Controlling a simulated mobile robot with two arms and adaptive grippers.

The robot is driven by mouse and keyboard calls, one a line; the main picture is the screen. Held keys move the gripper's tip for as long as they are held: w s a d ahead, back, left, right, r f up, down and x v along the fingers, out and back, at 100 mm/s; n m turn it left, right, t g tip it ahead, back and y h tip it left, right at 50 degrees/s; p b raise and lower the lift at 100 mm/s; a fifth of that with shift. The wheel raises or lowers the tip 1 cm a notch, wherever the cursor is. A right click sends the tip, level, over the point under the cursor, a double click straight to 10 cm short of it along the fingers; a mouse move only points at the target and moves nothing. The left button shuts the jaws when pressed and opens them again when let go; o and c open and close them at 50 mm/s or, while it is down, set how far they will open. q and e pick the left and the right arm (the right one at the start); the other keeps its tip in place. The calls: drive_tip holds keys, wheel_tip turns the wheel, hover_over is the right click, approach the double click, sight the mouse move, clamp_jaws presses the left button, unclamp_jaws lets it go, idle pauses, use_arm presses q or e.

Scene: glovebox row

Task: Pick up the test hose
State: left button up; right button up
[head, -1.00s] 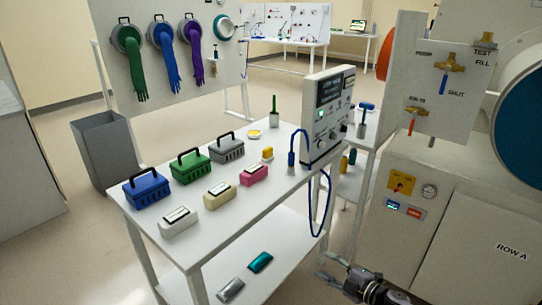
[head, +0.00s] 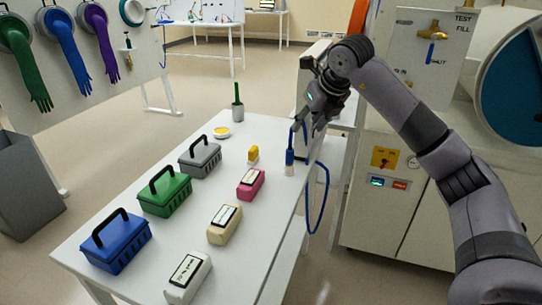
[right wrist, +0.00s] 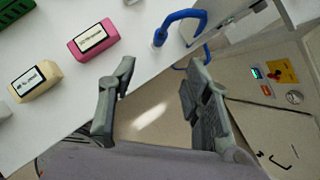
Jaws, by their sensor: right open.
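The test hose (head: 289,157) is blue. Its upright end stands in a pale holder at the table's right edge, and its tube hangs in a loop (head: 326,190) beside the table. In the right wrist view the hose (right wrist: 181,17) arches at the top, beyond the fingertips. My right gripper (head: 313,118) is above and slightly right of the upright end. It is open, and in the right wrist view the space between its fingers (right wrist: 160,72) is empty. My left gripper is out of view.
A panel with valves (head: 432,50) stands at right.

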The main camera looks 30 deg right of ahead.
approach(291, 149)
drive_tip(key=p+x, duration=0.1)
drive_tip(key=x, duration=0.4)
drive_tip(key=shift+f, duration=0.25)
drive_tip(key=shift+w+d+f, duration=0.1)
drive_tip(key=shift+w+f, duration=0.1)
drive_tip(key=shift+f, duration=0.2)
drive_tip(key=p+x, duration=0.1)
drive_tip(key=x, duration=0.3)
drive_tip(key=shift+w+f, duration=0.1)
drive_tip(key=shift+w, duration=0.15)
drive_tip(key=shift+w+f, duration=0.15)
drive_tip(key=shift+f, duration=0.1)
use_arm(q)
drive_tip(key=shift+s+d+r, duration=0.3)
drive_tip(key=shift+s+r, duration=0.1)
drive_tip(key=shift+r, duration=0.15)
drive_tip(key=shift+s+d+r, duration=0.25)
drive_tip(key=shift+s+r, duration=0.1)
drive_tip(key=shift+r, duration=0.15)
use_arm(e)
drive_tip(key=shift+c, duration=0.8)
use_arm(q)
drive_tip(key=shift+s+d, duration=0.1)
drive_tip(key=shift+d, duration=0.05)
use_arm(e)
clamp_jaws()
